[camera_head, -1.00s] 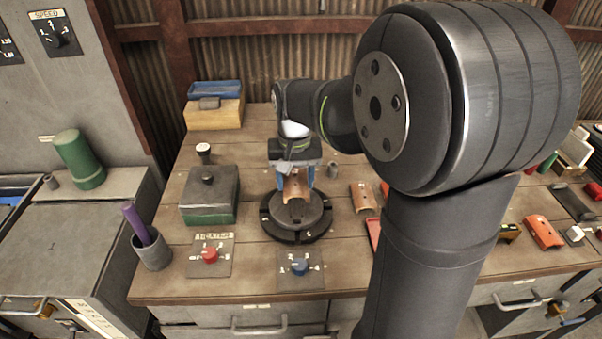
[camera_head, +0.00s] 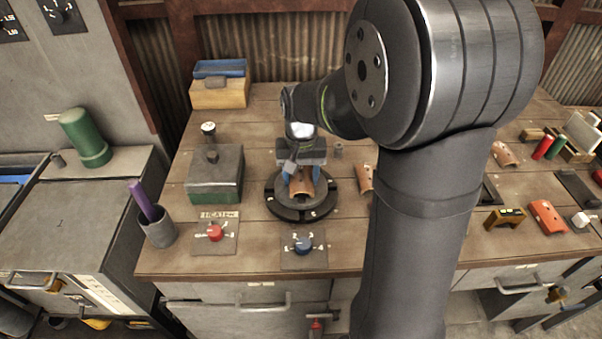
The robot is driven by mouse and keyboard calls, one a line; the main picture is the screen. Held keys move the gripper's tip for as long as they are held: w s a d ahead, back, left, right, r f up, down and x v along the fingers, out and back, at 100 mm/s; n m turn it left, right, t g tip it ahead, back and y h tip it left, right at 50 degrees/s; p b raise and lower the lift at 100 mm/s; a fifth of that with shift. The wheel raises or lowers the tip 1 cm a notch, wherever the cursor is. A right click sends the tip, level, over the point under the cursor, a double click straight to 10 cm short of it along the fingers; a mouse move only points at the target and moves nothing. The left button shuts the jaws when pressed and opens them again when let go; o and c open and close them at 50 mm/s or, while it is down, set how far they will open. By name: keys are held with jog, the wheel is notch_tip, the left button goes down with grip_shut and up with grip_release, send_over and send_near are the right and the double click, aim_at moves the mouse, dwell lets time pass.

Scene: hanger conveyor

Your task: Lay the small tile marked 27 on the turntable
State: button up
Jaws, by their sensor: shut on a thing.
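A curved orange-brown tile (camera_head: 300,186) is at the dark round turntable (camera_head: 286,211), over its middle. The tile's mark is too small to read. My gripper (camera_head: 301,176), with blue fingers, points down over the turntable and is shut on the tile, one finger at each side. The tile looks level and very close to the turntable top; I cannot tell whether it touches.
A heater box (camera_head: 215,180) stands left of the turntable. A red knob (camera_head: 214,232) and a blue knob (camera_head: 303,246) sit in front. Another curved tile (camera_head: 365,178) lies to the right, partly behind my arm. More tiles and small parts lie farther right.

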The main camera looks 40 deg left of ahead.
aim_at(301, 176)
jog(key=o, duration=1.1)
notch_tip(301, 176, up, 18)
jog(key=shift+f, duration=0.25)
notch_tip(301, 176, down, 17)
jog(key=shift+f, duration=0.15)
jog(key=shift+r, duration=0.4)
jog(key=shift+f, duration=0.1)
